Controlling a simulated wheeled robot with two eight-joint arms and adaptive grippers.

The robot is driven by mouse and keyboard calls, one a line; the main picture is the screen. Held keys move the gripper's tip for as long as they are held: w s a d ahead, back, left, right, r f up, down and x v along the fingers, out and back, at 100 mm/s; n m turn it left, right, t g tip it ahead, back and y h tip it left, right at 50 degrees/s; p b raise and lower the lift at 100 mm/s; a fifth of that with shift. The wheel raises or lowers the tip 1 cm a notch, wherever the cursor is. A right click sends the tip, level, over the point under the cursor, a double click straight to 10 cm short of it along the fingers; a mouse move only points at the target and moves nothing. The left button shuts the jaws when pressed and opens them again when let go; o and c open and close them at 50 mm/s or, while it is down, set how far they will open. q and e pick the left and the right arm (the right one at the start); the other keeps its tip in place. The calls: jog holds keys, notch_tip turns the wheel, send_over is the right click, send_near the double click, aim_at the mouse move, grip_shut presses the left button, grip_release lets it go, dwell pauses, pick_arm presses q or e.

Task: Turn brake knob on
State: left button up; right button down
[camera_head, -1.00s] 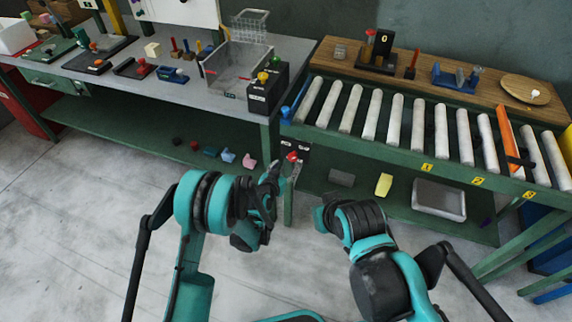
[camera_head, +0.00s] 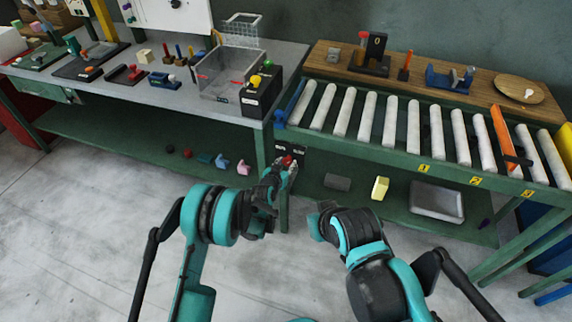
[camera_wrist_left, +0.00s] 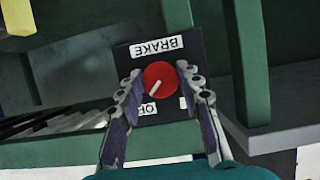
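The red brake knob (camera_wrist_left: 160,79) sits on a black panel (camera_wrist_left: 140,57) with a white BRAKE label, which shows upside down in the left wrist view. A white pointer line on the knob points down-left, toward a partly hidden label. In the head view the knob (camera_head: 287,161) is at the left front of the roller conveyor. My left gripper (camera_wrist_left: 156,84) has its two fingers apart, one on each side of the knob; I cannot tell whether they touch it. My right gripper (camera_head: 318,222) is low in front of the conveyor, its fingers hardly visible.
The roller conveyor (camera_head: 390,119) spans the right, with an orange bar (camera_head: 503,130) across it. The grey workbench (camera_head: 140,92) with tools and a wire basket (camera_head: 228,82) stands at left. Green table legs flank the panel. Open floor lies in front.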

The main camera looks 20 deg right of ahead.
pick_arm(q)
jog(key=shift+c, duration=1.2)
jog(key=n+g+h, duration=0.1)
jog(key=n, duration=0.1)
jog(key=shift+w+a+n+h, duration=0.1)
jog(key=shift+n+h, duration=0.2)
jog(key=shift+h, duration=0.1)
jog(key=n+h, duration=0.1)
jog(key=n, duration=0.2)
jog(key=shift+f+g+h, duration=0.1)
jog(key=shift+g+h, duration=0.2)
jog(key=shift+h, duration=0.1)
jog(key=n+h, duration=0.2)
jog(key=n, duration=0.2)
jog(key=shift+a, duration=0.1)
jog(key=shift+f+n+h, duration=0.1)
jog(key=shift+n+h, duration=0.9)
jog(key=shift+n, duration=0.9)
